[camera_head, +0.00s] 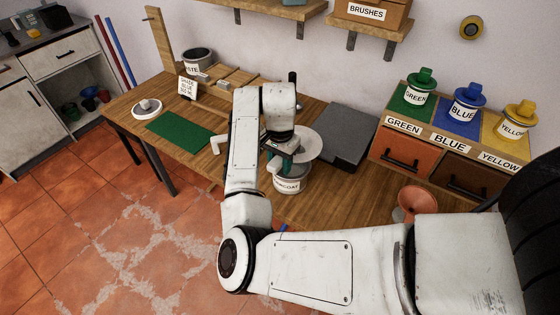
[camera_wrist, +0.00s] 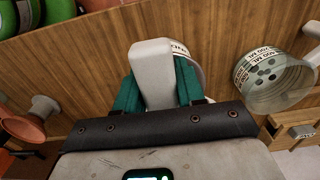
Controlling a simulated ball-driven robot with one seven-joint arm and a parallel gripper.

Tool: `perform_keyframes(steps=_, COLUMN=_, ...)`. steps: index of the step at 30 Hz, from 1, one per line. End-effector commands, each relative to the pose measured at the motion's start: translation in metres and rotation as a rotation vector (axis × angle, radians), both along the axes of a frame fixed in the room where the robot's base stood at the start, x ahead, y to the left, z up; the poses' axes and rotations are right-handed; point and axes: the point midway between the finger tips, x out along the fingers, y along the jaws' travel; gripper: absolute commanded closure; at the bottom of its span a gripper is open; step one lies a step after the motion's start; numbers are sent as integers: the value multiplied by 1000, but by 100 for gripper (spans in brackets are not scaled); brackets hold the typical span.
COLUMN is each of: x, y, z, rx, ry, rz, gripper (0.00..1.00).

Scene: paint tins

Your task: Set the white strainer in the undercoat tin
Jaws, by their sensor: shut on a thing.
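My gripper (camera_head: 282,158) is shut on the white strainer (camera_head: 309,145), whose pale round top shows just right of the fingers in the head view. In the wrist view, the strainer's pale handle (camera_wrist: 154,68) stands between the two green fingers. The undercoat tin (camera_head: 288,185), white-labelled, stands on the workbench directly below the gripper and strainer. The strainer overlaps the tin's top, so I cannot tell whether they touch. In the wrist view, part of a white label shows behind the handle, mostly hidden.
A clear jug marked 500 ML (camera_wrist: 272,78) stands beside the gripper. A dark grey flat box (camera_head: 338,135) lies right of the tin. An orange funnel (camera_head: 416,200) stands front right. Green, blue and yellow tins (camera_head: 465,103) stand on the drawer unit. A green mat (camera_head: 180,135) lies left.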

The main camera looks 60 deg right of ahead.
Motion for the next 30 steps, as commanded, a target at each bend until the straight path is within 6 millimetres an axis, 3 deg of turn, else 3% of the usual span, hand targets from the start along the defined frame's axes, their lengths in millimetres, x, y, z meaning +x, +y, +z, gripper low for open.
perform_keyframes(steps=23, x=0, y=0, z=-13, rx=-1, ry=0, rz=1, gripper=96)
perform_keyframes(steps=24, x=0, y=0, z=-13, rx=-1, ry=0, rz=1, gripper=61)
perform_keyframes(steps=30, x=0, y=0, z=-13, rx=-1, ry=0, rz=1, gripper=42)
